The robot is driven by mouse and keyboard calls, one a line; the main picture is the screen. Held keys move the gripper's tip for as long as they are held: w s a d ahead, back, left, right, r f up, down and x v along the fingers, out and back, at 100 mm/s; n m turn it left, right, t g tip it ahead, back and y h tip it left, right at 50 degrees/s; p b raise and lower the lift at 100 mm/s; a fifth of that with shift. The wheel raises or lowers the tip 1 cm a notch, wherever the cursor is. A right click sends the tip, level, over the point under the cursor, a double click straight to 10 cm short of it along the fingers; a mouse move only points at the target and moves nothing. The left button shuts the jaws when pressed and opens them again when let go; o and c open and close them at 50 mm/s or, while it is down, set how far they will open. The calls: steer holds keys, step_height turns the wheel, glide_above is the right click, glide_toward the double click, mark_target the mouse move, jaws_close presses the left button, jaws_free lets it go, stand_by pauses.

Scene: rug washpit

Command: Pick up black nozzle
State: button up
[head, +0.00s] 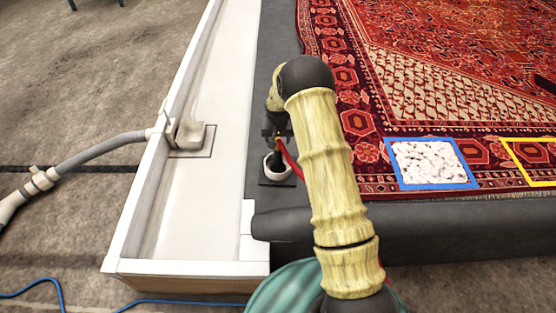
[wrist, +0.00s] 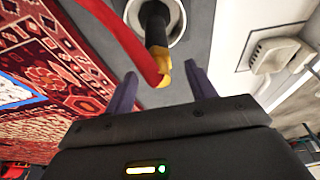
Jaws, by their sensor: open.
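The black nozzle (wrist: 155,27) stands upright in a round pale holder (wrist: 176,18) in the wrist view. A yellow collar and a red hose are at its near end. My gripper (wrist: 162,84) is open, with one dark finger on each side of the collar's line. The collar shows between the fingertips or just beyond them; I cannot tell the exact depth. No contact is visible. In the head view my gripper (head: 277,131) is above the holder (head: 269,166), and the nozzle (head: 276,160) is small and partly hidden by my arm and the red hose.
A white trough (head: 196,205) with a drain fitting (head: 190,136) lies left of the holder. A patterned red rug (head: 430,60) lies to the right, with a blue-framed white patch (head: 430,163) and a yellow frame (head: 508,150). A dark padded edge (head: 450,228) runs along its front.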

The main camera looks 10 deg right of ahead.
mark_target(278, 146)
steer(key=x, duration=0.1)
steer(key=b+x, duration=0.1)
steer(key=x, duration=0.2)
steer(key=shift+s+f+b, duration=0.25)
steer(key=shift+f+b, duration=0.15)
steer(key=shift+r, duration=0.1)
steer(key=c, duration=1.1)
steer(key=shift+r, duration=0.15)
step_height(278, 146, up, 10)
steer(key=p, duration=0.3)
steer(key=shift+p, duration=0.35)
